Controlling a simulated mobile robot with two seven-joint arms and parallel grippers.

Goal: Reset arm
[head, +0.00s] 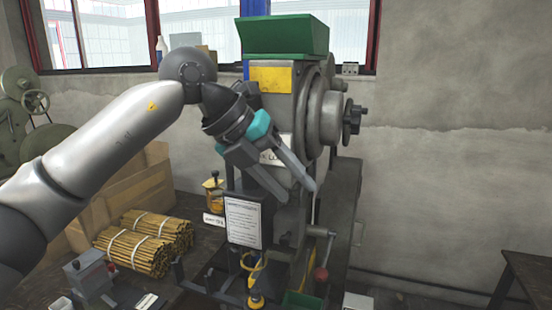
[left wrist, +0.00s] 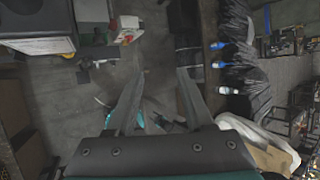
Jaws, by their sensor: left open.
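My left arm (head: 110,130) comes in from the left in the head view. My left gripper (head: 300,188) is open and empty, in front of the rivet press (head: 318,110) with its green hopper (head: 285,36). Its two fingers point down and to the right, and they hide part of the press front. In the left wrist view the open fingers (left wrist: 160,92) have only floor and distant things between and beyond them. My right gripper is not in view.
Two tied bundles of brown rods (head: 145,245) lie on the bench at the lower left, near cardboard (head: 125,195). A lever with a red knob (head: 321,273) and a printed sign (head: 243,222) are on the press front. A dark table (head: 525,275) stands at the right.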

